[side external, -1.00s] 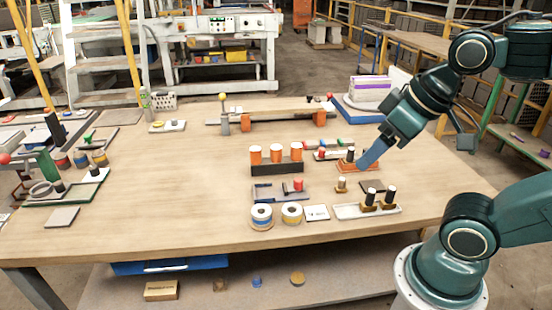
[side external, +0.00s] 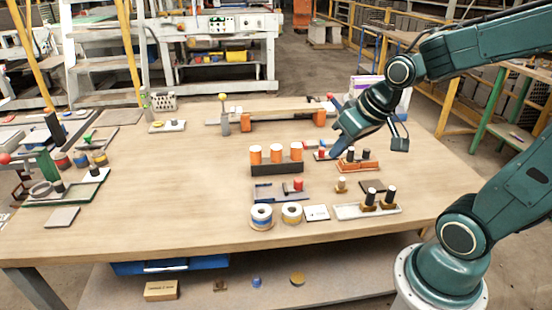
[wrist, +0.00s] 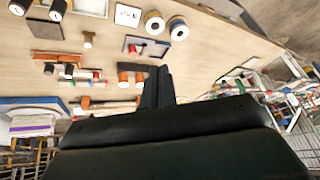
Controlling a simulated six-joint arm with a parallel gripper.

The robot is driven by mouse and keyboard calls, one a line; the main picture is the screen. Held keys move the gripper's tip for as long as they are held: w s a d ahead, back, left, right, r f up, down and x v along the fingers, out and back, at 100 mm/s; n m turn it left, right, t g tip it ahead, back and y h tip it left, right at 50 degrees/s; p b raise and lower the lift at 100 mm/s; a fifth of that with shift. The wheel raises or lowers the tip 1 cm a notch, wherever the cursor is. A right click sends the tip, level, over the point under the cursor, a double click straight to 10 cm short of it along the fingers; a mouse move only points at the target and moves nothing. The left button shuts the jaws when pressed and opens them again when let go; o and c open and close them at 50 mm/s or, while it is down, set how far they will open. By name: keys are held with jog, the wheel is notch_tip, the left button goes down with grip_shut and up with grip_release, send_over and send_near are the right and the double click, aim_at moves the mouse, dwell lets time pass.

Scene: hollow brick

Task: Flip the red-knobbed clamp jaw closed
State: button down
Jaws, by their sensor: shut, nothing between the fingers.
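The long bar clamp (side external: 270,117) lies at the back of the table, with orange blocks on it. A small red knob (side external: 330,97) stands up at its right end, apparently on a raised jaw; its exact angle is too small to tell. My gripper (side external: 334,150) is shut and empty, in front of the clamp's right end and apart from the knob.
A black rack with orange cylinders (side external: 276,168) stands left of my gripper. An orange-based piece with black knobs (side external: 357,166) is just right. A blue tray with a purple-striped box (wrist: 32,120) is at the back right. The table's left middle is clear.

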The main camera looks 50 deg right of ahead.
jog(key=w+d+f+m+t, duration=0.1)
jog(key=w+d+f+m, duration=0.2)
jog(key=d+f+m, duration=0.4)
jog(key=d+f, duration=0.7)
jog(key=d, duration=0.1)
jog(key=shift+w+d+f+m+t+h, duration=0.2)
jog(key=shift+w+f+m+t+h, duration=0.1)
jog(key=shift+w+t, duration=0.1)
jog(key=shift+x, duration=4.75)
jog(key=shift+w+a+f, duration=0.15)
jog(key=shift+w+f, duration=0.05)
jog(key=shift+w, duration=0.15)
jog(key=shift+w+a, duration=0.5)
jog(key=shift+w, duration=0.2)
jog(key=shift+w+a, duration=0.5)
jog(key=shift+w, duration=0.25)
jog(key=shift+r, duration=0.1)
